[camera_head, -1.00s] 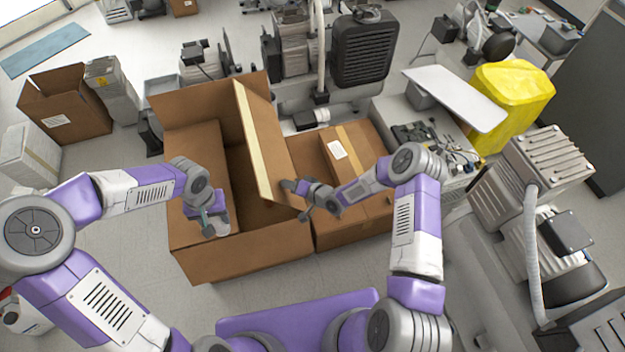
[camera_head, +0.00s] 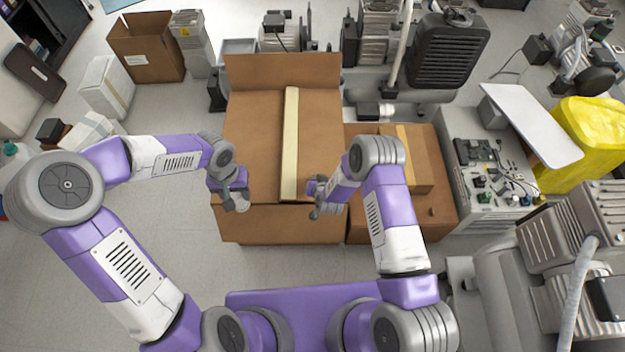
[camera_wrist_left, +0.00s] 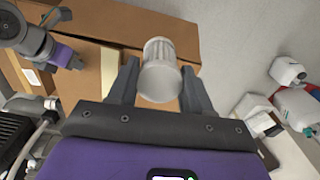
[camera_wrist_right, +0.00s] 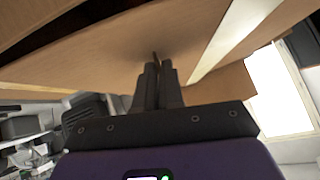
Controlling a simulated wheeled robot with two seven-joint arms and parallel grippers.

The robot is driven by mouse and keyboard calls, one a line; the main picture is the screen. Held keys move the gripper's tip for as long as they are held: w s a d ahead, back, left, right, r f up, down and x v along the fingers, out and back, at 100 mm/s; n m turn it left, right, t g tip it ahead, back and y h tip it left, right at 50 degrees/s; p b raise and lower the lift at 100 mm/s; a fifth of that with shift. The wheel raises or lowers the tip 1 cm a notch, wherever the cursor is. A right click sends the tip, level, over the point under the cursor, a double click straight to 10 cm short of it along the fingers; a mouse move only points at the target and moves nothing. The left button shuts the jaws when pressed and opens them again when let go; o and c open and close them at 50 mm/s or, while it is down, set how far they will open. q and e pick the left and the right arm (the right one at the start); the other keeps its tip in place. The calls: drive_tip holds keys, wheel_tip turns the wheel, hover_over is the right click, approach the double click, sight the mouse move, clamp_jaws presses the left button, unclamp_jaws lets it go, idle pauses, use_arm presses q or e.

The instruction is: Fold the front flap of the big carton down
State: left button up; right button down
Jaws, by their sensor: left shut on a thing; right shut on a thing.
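The big brown carton (camera_head: 322,230) stands in front of me in the head view. Its back flap (camera_head: 285,68) stands up. Its left flap (camera_head: 250,140) and right flap (camera_head: 320,150) lie across the top, with a pale strip (camera_head: 290,145) where they meet. A brown panel faces me below them; whether it is front flap or wall I cannot tell. My left gripper (camera_head: 238,200), at the front left corner, is shut on a white ribbed cylinder (camera_wrist_left: 160,68). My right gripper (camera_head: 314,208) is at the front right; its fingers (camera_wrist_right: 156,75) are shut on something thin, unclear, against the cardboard.
A smaller closed carton (camera_head: 400,220) stands right of the big one. An open carton (camera_head: 145,50) and a white box (camera_head: 105,85) are at the back left. A yellow bin (camera_head: 605,135) and machines crowd the right. The floor at front left is clear.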

use_arm(q)
drive_tip(key=shift+a+f+b, duration=0.15)
drive_tip(key=shift+f+b, duration=0.25)
drive_tip(key=shift+f, duration=0.1)
use_arm(e)
drive_tip(key=shift+a+f, duration=0.45)
drive_tip(key=shift+a, duration=0.1)
use_arm(q)
drive_tip(key=shift+s, duration=0.1)
use_arm(e)
drive_tip(key=shift+a, duration=0.1)
use_arm(q)
drive_tip(key=shift+a, duration=0.15)
use_arm(e)
drive_tip(key=c, duration=1.3)
unclamp_jaws()
drive_tip(key=shift+f, duration=0.15)
drive_tip(key=shift+d, duration=0.2)
